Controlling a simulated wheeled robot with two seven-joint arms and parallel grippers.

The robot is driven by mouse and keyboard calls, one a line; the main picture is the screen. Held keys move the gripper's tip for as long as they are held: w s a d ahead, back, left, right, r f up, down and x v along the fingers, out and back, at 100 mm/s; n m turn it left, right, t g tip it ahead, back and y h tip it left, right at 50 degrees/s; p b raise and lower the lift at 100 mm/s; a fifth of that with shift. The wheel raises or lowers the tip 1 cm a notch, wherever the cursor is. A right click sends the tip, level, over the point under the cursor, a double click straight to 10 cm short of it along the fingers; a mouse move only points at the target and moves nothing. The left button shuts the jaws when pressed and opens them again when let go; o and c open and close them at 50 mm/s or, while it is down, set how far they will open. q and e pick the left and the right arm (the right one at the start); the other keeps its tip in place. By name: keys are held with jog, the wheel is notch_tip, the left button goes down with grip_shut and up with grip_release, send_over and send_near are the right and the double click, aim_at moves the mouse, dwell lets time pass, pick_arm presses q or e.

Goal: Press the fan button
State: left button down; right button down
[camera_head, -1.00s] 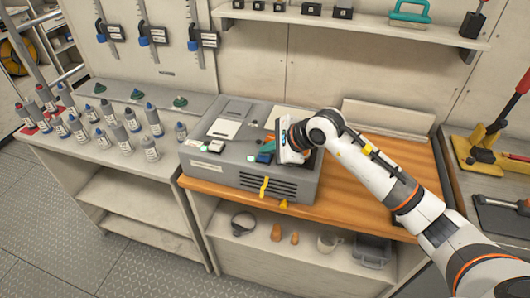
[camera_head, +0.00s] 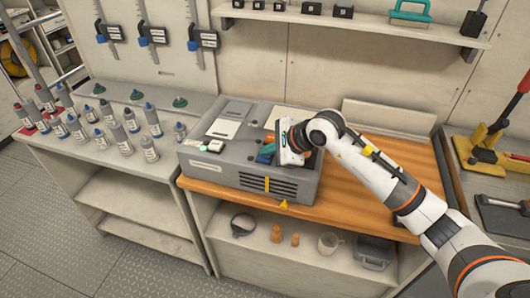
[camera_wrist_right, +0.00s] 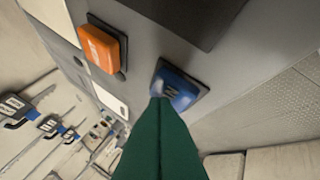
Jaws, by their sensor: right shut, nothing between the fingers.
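A grey machine box (camera_head: 222,168) with a slotted front vent stands on the wooden bench top. Its top carries a blue button (camera_head: 264,158), which shows larger in the right wrist view (camera_wrist_right: 182,88) with a pale mark I cannot read clearly. An orange button (camera_wrist_right: 101,46) sits beside it. My right gripper (camera_head: 269,149) is over the box top, shut and empty. In the wrist view its green fingertips (camera_wrist_right: 160,99) are at the blue button's edge, touching or almost touching it. Which button is the fan's I cannot tell for certain. My left gripper is not in view.
A yellow strip (camera_head: 267,184) hangs over the vent. A white button (camera_head: 215,146) is at the box's left. Several bottles (camera_head: 131,121) stand on the left counter. The bench right of the box is bare.

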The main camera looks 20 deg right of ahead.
aim_at(268, 158)
jog(key=shift+r, duration=0.3)
jog(key=shift+r+p, duration=1.3)
jog(key=shift+r, duration=1.75)
